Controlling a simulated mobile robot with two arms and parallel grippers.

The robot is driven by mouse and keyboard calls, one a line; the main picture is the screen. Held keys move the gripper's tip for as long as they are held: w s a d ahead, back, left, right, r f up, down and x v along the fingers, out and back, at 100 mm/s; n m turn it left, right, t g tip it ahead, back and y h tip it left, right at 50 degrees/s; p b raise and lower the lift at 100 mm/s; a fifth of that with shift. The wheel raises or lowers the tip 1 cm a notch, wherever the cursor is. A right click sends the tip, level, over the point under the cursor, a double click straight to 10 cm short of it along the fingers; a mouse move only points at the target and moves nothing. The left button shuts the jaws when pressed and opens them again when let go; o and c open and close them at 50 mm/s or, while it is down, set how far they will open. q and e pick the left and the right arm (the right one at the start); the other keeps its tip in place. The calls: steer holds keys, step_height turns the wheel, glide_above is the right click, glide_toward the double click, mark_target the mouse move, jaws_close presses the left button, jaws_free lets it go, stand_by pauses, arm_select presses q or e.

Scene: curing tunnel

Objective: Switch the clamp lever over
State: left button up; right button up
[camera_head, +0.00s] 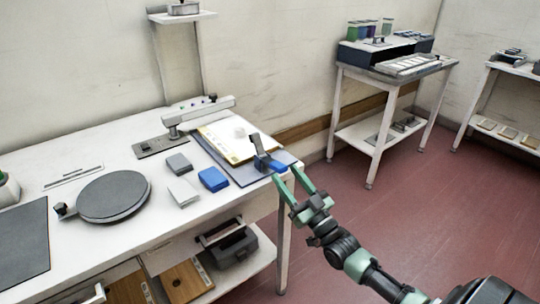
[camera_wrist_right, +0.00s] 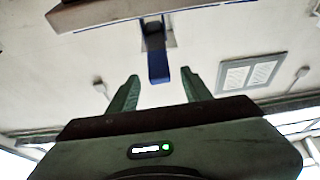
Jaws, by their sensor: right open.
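The clamp lever (camera_head: 273,163) is blue, on a small dark clamp (camera_head: 257,146) at the right end of the white table, at the corner of a grey board. In the right wrist view the blue lever (camera_wrist_right: 158,68) lies ahead, between the lines of the two fingers, with a dark block at its far end. My right gripper (camera_head: 286,173) is open, its green fingertips close to the lever. It is also open in the wrist view (camera_wrist_right: 160,80). I cannot tell whether it touches the lever. My left gripper is not in view.
A board with a yellow-edged sheet (camera_head: 230,147) lies beside the clamp. A blue block (camera_head: 213,179), two grey blocks and a round dark plate (camera_head: 114,196) are on the table (camera_head: 100,158). Open floor lies right of the table, before another bench (camera_head: 358,76).

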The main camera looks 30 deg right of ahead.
mark_target(277, 164)
steer(key=x, duration=0.8)
steer(key=shift+w+f+p, duration=0.1)
steer(key=shift+f+p, duration=0.1)
steer(key=shift+p, duration=0.15)
jaws_close()
stand_by(1.0)
